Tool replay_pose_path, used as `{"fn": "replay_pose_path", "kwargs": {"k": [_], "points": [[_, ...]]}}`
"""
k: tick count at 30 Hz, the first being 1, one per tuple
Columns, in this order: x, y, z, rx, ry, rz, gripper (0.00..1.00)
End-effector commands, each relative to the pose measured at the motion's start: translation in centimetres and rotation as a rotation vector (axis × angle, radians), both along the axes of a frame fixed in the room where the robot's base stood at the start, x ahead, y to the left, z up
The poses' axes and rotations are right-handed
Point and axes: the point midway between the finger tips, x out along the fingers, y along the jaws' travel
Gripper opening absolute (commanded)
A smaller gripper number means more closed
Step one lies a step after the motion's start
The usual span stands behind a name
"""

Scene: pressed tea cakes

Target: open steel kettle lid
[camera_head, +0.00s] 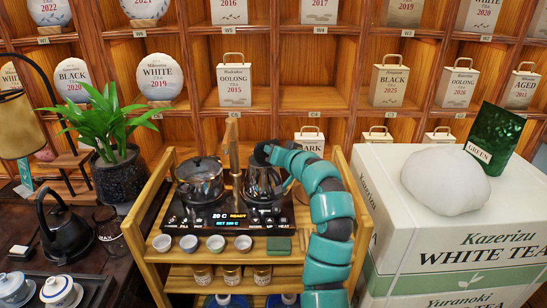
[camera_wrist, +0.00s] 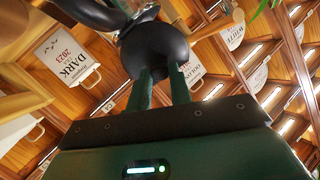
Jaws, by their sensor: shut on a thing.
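The steel kettle (camera_head: 263,184) stands on the right side of the black heating unit (camera_head: 225,216), on top of the wooden cart. My arm comes in from the right and hides much of the kettle's top. My gripper (camera_head: 266,153) is at the kettle's top. In the wrist view its two green fingers (camera_wrist: 163,82) are shut on a round black knob (camera_wrist: 154,50), apparently that of the kettle lid. Dark shiny metal shows beyond the knob. I cannot tell whether the lid is seated or raised.
A second, dark shiny kettle (camera_head: 199,180) stands close on the left, with a wooden post (camera_head: 231,145) between. Several small cups (camera_head: 215,243) and a green block (camera_head: 279,245) line the cart's front. White boxes (camera_head: 445,235) stand right; shelves (camera_head: 315,100) rise behind.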

Motion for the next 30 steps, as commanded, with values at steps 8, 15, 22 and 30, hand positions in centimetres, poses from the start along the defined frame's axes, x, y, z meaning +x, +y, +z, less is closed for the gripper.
{"fn": "replay_pose_path", "kwargs": {"k": [8, 15, 22, 30], "points": [[-0.36, -0.04, -0.41, 0.026, -0.043, 0.003, 0.0], [-0.38, -0.03, -0.33, 0.027, -0.047, 0.004, 0.0], [-0.37, -0.03, -0.34, 0.027, -0.047, 0.004, 0.34], [-0.36, -0.1, -0.28, 0.027, -0.048, 0.002, 0.42]]}}
